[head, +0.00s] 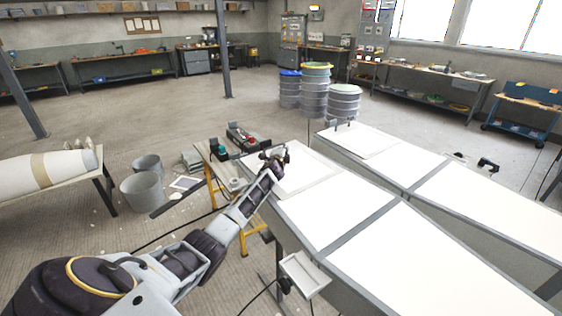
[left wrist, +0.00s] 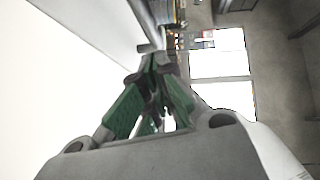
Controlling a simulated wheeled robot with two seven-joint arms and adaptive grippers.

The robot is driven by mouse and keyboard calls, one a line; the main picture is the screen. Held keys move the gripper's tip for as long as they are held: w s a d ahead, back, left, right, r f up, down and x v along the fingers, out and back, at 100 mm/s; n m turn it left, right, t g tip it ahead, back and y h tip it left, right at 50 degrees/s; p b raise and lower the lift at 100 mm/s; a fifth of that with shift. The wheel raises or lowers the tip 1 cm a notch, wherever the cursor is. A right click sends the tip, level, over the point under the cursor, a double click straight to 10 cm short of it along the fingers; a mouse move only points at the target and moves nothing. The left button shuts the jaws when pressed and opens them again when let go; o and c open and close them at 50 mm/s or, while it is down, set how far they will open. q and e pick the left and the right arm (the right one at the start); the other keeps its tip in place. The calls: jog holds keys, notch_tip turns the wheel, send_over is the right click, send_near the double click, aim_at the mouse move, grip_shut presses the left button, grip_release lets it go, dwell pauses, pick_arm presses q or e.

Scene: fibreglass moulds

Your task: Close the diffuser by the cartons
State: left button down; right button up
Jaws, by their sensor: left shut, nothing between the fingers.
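Two long light boxes carry white diffuser panels. A white diffuser panel (head: 306,174) is at the far end of the left box, and its edges do not line up with the frame around it. Another white panel (head: 362,140), with small dark handles, is at the far end of the right box. I cannot make out cartons, so I cannot tell which panel is by them. My left gripper (head: 275,154) is at the left panel's far left edge; contact is unclear. In the left wrist view its green-padded fingers (left wrist: 153,62) are shut and empty, beside a large white surface (left wrist: 45,75). My right gripper is not in view.
Steel drums (head: 314,98) stand behind the boxes. A yellow-legged stand (head: 206,152) with tools is left of my gripper. Grey buckets (head: 141,193) and a table with a white cone-shaped body (head: 45,170) are further left. A small tray (head: 304,274) juts from the left box's near side.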

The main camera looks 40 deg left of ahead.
pick_arm(q)
jog(key=shift+s+d, duration=0.15)
jog(key=shift+d, duration=0.05)
jog(key=shift+s+d+r, duration=0.25)
jog(key=shift+s+f, duration=0.15)
jog(key=shift+s, duration=0.1)
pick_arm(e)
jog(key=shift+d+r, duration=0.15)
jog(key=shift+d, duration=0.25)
pick_arm(q)
jog(key=shift+s+d, duration=0.25)
jog(key=shift+s, duration=0.15)
jog(key=shift+v, duration=3.95)
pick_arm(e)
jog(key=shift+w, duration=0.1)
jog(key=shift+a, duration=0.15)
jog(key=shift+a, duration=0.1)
